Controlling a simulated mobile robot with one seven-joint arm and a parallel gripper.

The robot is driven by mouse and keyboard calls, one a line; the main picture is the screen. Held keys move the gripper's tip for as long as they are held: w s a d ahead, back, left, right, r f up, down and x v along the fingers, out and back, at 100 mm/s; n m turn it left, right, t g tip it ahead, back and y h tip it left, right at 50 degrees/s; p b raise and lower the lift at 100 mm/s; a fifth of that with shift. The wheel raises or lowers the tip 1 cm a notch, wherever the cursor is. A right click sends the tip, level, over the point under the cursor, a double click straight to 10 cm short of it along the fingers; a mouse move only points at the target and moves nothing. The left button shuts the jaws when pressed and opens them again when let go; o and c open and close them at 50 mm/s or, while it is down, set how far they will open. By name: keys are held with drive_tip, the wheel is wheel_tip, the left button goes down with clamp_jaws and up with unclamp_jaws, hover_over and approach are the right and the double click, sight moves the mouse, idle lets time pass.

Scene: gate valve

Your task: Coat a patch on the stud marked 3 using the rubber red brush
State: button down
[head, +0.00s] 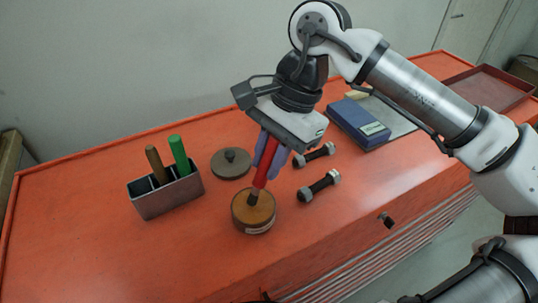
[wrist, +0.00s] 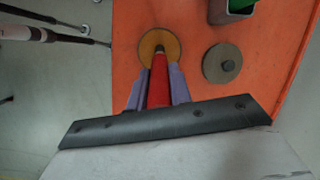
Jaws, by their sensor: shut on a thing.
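My gripper (head: 269,160) is shut on the red brush (head: 262,172), between its purple fingers; the brush also shows in the wrist view (wrist: 159,82). The brush points down, slightly tilted, and its tip end is inside the mouth of the round brown pot (head: 254,222). The bristles are hidden in the pot, which also shows in the wrist view (wrist: 149,45). Two dark studs with grey nuts lie on the bench right of the gripper: a farther one (head: 315,155) and a nearer one (head: 319,187). I cannot read any number on them.
A grey holder (head: 168,199) with a brown handle (head: 156,163) and a green handle (head: 179,155) stands left. A round knobbed lid (head: 231,163) lies behind the pot. A blue box (head: 357,121) and reddish tray (head: 490,87) are at right. The orange bench (head: 80,230) is clear front left.

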sight(269, 144)
drive_tip(key=shift+s+f+b, duration=0.1)
drive_tip(key=shift+f+b, duration=0.4)
drive_tip(key=shift+b, duration=0.25)
idle(1.9)
drive_tip(key=shift+r+p, duration=1.85)
drive_tip(key=shift+r, duration=1.75)
